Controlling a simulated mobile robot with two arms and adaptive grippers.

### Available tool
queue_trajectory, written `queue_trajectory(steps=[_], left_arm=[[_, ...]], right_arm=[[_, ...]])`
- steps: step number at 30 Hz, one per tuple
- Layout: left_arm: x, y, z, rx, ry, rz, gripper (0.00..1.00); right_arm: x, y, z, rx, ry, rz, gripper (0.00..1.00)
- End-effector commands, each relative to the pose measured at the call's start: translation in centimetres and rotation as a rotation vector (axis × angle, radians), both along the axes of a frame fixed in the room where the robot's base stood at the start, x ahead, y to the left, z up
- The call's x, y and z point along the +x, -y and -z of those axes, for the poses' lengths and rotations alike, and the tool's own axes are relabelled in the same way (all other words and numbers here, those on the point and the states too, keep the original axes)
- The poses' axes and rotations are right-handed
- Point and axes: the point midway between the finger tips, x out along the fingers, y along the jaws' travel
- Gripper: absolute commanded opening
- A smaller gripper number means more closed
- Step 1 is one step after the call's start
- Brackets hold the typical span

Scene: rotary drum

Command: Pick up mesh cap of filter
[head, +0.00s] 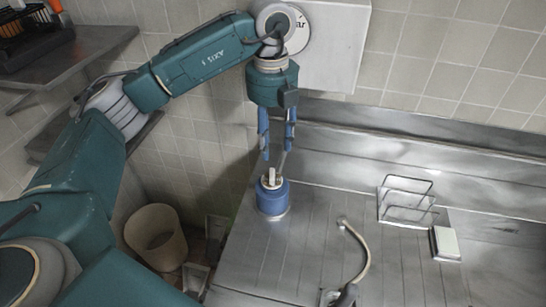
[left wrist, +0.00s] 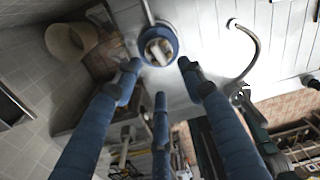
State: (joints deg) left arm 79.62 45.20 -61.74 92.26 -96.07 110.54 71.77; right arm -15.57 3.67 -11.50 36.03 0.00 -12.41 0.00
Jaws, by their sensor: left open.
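A blue round filter (head: 272,199) stands upright on the metal counter. On its top is a pale ring with a light upright piece (head: 271,177), which looks like the cap; mesh cannot be made out. My left gripper (head: 275,153) points straight down above it, with its blue fingers apart and nothing between them. In the left wrist view the filter (left wrist: 158,58) shows just beyond the spread fingertips (left wrist: 158,72), with its pale top facing the camera. The fingers look apart from it. My right gripper is not in view.
A curved metal spout (head: 358,245) rises right of the filter. A wire rack (head: 405,203) and a white block (head: 445,243) sit farther right. A beige bin (head: 156,238) stands left, beyond the counter edge. The metal counter (head: 312,235) around the filter is clear.

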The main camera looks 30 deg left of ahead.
Motion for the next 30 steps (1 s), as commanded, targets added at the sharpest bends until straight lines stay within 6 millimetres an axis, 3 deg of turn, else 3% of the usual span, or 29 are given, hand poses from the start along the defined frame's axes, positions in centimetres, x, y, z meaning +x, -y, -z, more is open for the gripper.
queue_trajectory(steps=[4,9,13,19,25,30], left_arm=[[-0.1,-0.4,0.3,0.018,0.003,-0.007,0.41],[-0.2,-0.5,2.9,0.018,0.000,-0.007,0.41],[-0.2,-0.4,4.6,0.017,0.002,-0.007,0.41],[-0.4,-0.5,6.0,0.017,0.001,-0.006,0.41],[-0.8,-0.5,9.0,0.017,0.000,-0.006,0.41],[-0.7,-0.5,10.5,0.015,0.003,-0.006,0.41]], right_arm=[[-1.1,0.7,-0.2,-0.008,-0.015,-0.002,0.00],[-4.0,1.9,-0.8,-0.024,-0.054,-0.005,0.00],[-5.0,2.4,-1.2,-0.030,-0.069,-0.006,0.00],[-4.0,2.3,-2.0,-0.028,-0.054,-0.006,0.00],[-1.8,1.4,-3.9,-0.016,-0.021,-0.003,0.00],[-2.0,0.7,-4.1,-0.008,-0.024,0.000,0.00]])
